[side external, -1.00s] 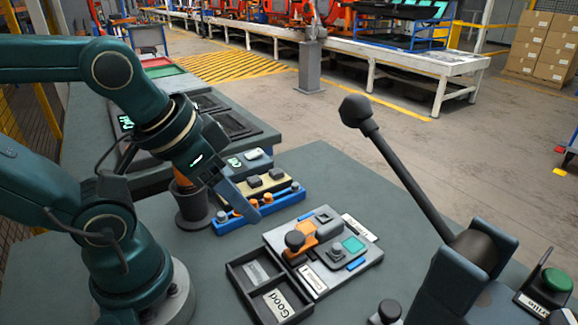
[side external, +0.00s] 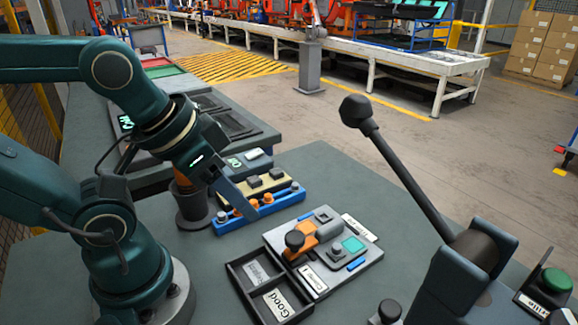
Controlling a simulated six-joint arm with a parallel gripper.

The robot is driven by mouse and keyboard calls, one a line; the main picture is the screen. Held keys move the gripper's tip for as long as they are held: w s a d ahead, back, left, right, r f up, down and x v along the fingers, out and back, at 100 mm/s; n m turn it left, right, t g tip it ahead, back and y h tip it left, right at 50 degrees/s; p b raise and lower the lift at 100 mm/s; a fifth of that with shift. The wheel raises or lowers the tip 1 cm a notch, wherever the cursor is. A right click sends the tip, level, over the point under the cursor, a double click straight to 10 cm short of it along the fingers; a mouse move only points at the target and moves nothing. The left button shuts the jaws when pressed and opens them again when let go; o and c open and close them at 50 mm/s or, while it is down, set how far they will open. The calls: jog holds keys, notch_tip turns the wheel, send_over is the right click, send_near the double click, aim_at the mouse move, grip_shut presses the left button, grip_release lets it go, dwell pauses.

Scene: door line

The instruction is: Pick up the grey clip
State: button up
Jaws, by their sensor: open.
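Several small grey and orange pieces sit in a row in a long blue holder (side external: 230,226). A grey piece (side external: 222,216) is at its left end and another grey piece (side external: 295,186) at its right end. I cannot tell which of these is the grey clip. My gripper (side external: 247,201) is tilted down, just above the middle of the blue holder. It is open, and I see nothing held. Its near finger hides part of the row, and the far finger is hard to see.
A grey assembly plate (side external: 365,264) with orange, grey and teal parts is right of the holders. A black two-part tray (side external: 238,282) with labels stands before it. A dark cup (side external: 192,210) stands left, close to my gripper. A large lever (side external: 400,175) rises at right.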

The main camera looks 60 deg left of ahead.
notch_tip(320, 180, up, 4)
jog(key=w+m, duration=0.2)
jog(key=w, duration=0.1)
jog(key=m+g, duration=0.1)
jog(key=g, duration=0.4)
send_over(295, 184)
notch_tip(295, 184, down, 9)
jog(key=shift+g, duration=0.3)
notch_tip(295, 184, down, 7)
jog(key=shift+r, duration=0.15)
jog(key=shift+f, duration=0.7)
grip_shut()
